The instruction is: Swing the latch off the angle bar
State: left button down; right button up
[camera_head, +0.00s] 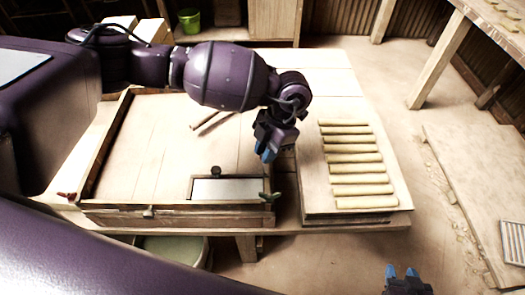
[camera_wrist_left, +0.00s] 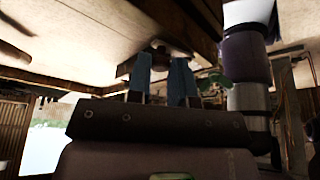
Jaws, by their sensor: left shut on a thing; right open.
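My left gripper (camera_head: 266,154) hangs over the right side of the wooden press frame (camera_head: 180,220). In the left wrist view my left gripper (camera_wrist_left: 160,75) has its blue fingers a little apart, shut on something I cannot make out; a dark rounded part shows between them. A green latch (camera_head: 268,197) sits at the frame's front right corner, and appears beside the fingers in the wrist view (camera_wrist_left: 212,84). A red latch (camera_head: 66,196) sits at the front left corner. Which edge piece is the angle bar is unclear. My right gripper (camera_head: 401,272) is open at the bottom right.
A pale plate (camera_head: 230,188) lies within the frame, with a dark knob (camera_head: 216,171) at its back edge. A board with several pale rods (camera_head: 360,158) lies to the right. A bucket (camera_head: 172,249) stands under the front edge.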

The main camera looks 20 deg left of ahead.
pick_arm(q)
jog(key=shift+w+d+m+t+y, duration=0.1)
jog(key=shift+d+m+t+y, duration=0.25)
jog(key=shift+m, duration=0.65)
jog(key=shift+d+b, duration=0.1)
jog(key=shift+b, duration=0.2)
pick_arm(e)
jog(key=shift+s+f, duration=0.5)
jog(key=shift+f, duration=0.2)
pick_arm(q)
jog(key=c, duration=1)
grip_release()
pick_arm(e)
jog(key=shift+w+r, duration=0.25)
jog(key=shift+w, duration=0.25)
pick_arm(q)
jog(key=shift+v, duration=5.4)
pick_arm(e)
jog(key=shift+s+f, duration=0.15)
jog(key=shift+s, duration=0.2)
jog(key=shift+w, duration=0.35)
jog(key=shift+s, duration=0.1)
